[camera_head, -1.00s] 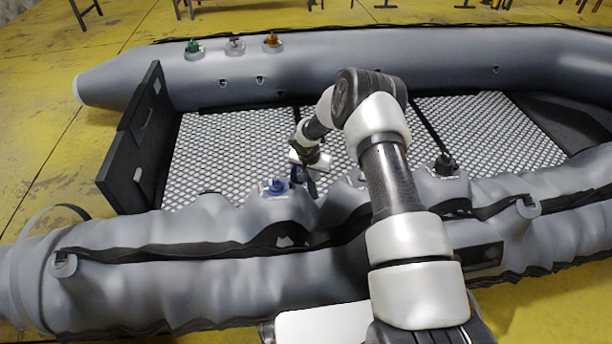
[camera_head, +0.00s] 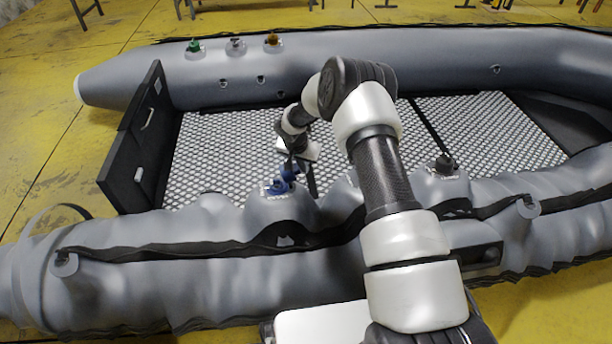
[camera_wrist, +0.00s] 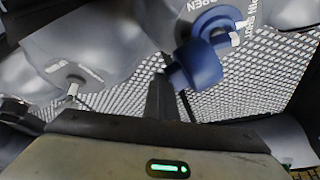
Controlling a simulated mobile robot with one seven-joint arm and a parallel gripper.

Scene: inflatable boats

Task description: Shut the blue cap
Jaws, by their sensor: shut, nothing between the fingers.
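The blue cap (camera_head: 287,173) stands tilted up beside its blue valve seat (camera_head: 275,188) on the near tube. In the wrist view, the cap (camera_wrist: 198,64) hangs off the edge of the round blue valve rim (camera_wrist: 214,18), with the word OPEN printed nearby; it does not cover the valve. My gripper (camera_head: 302,172) is just right of the cap. In the wrist view, my gripper's dark fingers (camera_wrist: 161,95) are together and empty, their tips close to the cap's left edge. I cannot tell whether they touch it.
A black valve (camera_head: 445,164) sits on the near tube to the right. Green (camera_head: 193,46), grey (camera_head: 235,45) and orange (camera_head: 272,40) caps sit on the far tube. The patterned boat floor (camera_head: 230,140) is clear behind the blue cap.

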